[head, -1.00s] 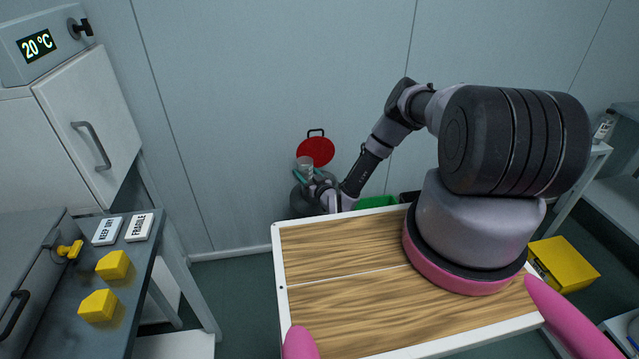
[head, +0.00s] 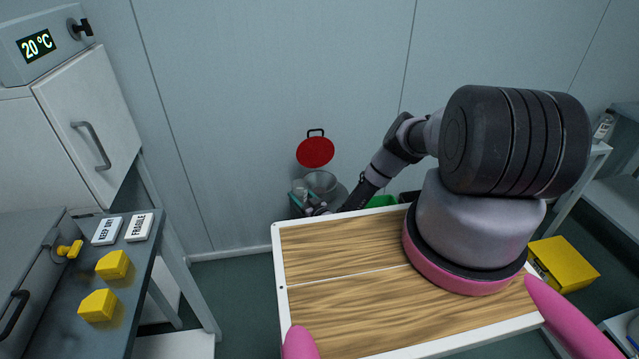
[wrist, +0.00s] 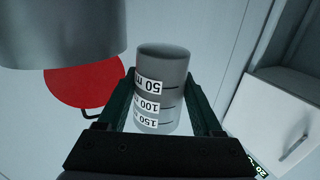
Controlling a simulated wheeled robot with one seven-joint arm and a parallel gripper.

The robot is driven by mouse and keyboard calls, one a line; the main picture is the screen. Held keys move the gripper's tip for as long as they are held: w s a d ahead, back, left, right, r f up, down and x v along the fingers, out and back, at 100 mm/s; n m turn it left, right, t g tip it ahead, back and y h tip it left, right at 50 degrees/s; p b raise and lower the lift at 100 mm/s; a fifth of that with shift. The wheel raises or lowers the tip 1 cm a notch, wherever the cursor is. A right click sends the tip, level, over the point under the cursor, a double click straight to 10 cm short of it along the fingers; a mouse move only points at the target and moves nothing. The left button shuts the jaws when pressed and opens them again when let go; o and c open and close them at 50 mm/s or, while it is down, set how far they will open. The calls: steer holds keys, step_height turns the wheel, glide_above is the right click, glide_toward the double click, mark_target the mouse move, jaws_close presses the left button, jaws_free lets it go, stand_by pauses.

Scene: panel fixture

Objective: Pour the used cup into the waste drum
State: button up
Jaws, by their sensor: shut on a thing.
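My gripper (head: 305,193) is shut on a clear cup (head: 299,186), just left of the waste drum's grey mouth (head: 322,182) in the head view. In the wrist view the cup (wrist: 161,90) stands between the dark fingers of my gripper (wrist: 164,98). Its 50, 100 and 150 marks read upside down there, as does the whole scene, so the cup looks about upright. Its contents cannot be made out. The drum's red lid (head: 315,152) is raised against the wall behind. A grey rounded wall (wrist: 62,35), likely the drum mouth, is beside the cup.
A wooden-topped tray (head: 340,295) lies in front of me. At left, a bench holds yellow blocks (head: 113,265) and small label blocks (head: 138,227), beside a white cabinet (head: 95,125). A green bin (head: 381,201) is right of the drum. A yellow box (head: 563,264) is at right.

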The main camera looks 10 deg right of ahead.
mark_target(306, 183)
steer(key=shift+w+d+r+m+g, duration=0.3)
steer(key=shift+w+d+r+m, duration=0.1)
steer(key=shift+m, duration=0.4)
steer(key=shift+w+d+r+m+g, duration=0.25)
steer(key=shift+d+r+m+g, duration=0.1)
steer(key=shift+m, duration=0.45)
steer(key=shift+w+d+r+m+g, duration=0.45)
steer(key=shift+w+d+m, duration=0.1)
steer(key=shift+m, duration=0.35)
steer(key=shift+w+d+r+m, duration=0.15)
steer(key=shift+w+r+m, duration=0.1)
steer(key=shift+m, duration=0.15)
steer(key=shift+d+r+m+g+p, duration=0.1)
steer(key=shift+r+m+g+p, duration=0.3)
steer(key=shift+m+p, duration=0.15)
steer(key=shift+f+m+g+y+p, duration=0.4)
steer(key=shift+m+p, duration=0.25)
steer(key=shift+m, duration=0.1)
steer(key=shift+r+m+g+y+p, duration=0.3)
steer(key=shift+r+m+p, duration=0.15)
steer(key=shift+m+p, duration=0.25)
stand_by(0.9)
steer(key=shift+w+d+f+m+g+p, duration=0.1)
steer(key=shift+f+m+g+p, duration=0.2)
steer(key=shift+m+p, duration=0.6)
stand_by(1.3)
